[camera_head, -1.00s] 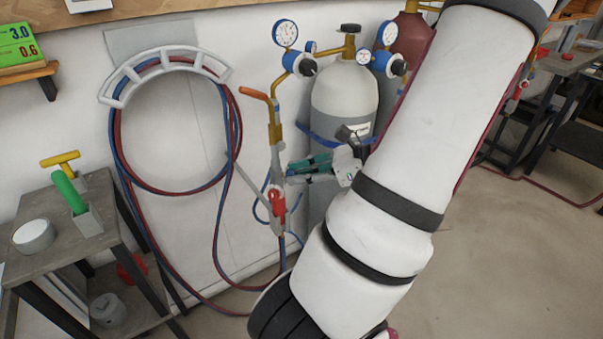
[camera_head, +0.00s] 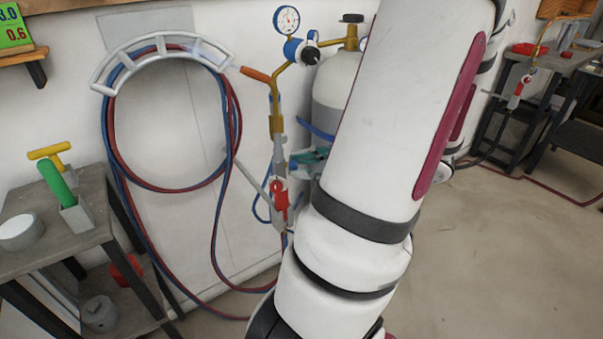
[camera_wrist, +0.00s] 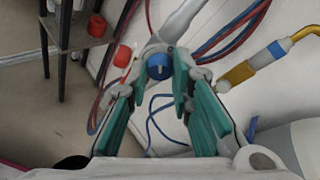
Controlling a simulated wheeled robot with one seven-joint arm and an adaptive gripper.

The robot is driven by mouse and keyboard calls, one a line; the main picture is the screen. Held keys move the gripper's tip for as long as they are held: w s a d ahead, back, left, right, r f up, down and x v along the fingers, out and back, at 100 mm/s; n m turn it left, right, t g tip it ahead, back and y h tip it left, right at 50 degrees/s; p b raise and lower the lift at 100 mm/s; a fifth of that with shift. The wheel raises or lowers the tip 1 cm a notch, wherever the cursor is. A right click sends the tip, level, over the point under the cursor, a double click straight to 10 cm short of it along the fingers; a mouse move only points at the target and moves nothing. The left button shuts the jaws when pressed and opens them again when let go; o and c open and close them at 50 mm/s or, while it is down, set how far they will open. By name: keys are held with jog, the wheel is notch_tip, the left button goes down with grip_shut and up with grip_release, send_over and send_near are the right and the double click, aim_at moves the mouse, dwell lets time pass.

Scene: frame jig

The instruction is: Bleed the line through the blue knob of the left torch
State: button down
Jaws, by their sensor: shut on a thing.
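The left torch (camera_head: 277,125) stands upright by the wall, with a brass body, an orange tip and a red knob (camera_head: 280,200) low on its handle. Its blue knob (camera_wrist: 158,66) shows in the wrist view, with a pale mark across its face. My gripper (camera_wrist: 160,76) has its teal fingers on either side of that knob and is shut on it. A faint pale streak (camera_head: 212,52) shows beside the orange tip. The red knob (camera_wrist: 122,55) sits close left in the wrist view.
Red and blue hoses (camera_head: 113,150) hang on a white wall rack (camera_head: 100,75). A grey cylinder (camera_head: 335,85) with a gauge (camera_head: 286,20) stands behind the torch. A side table (camera_head: 60,240) is at left. Another torch (camera_head: 520,88) is far right.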

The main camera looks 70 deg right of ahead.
jog(key=n+b, duration=0.1)
jog(key=b, duration=0.1)
jog(key=n+t+h+b, duration=0.1)
jog(key=b, duration=0.2)
jog(key=shift+a+f+n, duration=0.1)
jog(key=shift+f+n, duration=0.3)
jog(key=n+t+b, duration=0.1)
jog(key=n+b, duration=0.2)
jog(key=b, duration=0.3)
jog(key=n+t+h+b, duration=0.1)
jog(key=n+b, duration=0.2)
jog(key=b, duration=0.3)
jog(key=n+t+h+b, duration=0.1)
jog(key=n+b, duration=0.1)
jog(key=b, duration=0.5)
jog(key=shift+a+f+n+t, duration=0.15)
jog(key=shift+f+n+t, duration=0.15)
jog(key=shift+n, duration=0.1)
jog(key=shift+r+n+b, duration=0.15)
jog(key=shift+n+b, duration=0.15)
jog(key=c, duration=1.4)
grip_release()
jog(key=shift+s, duration=0.1)
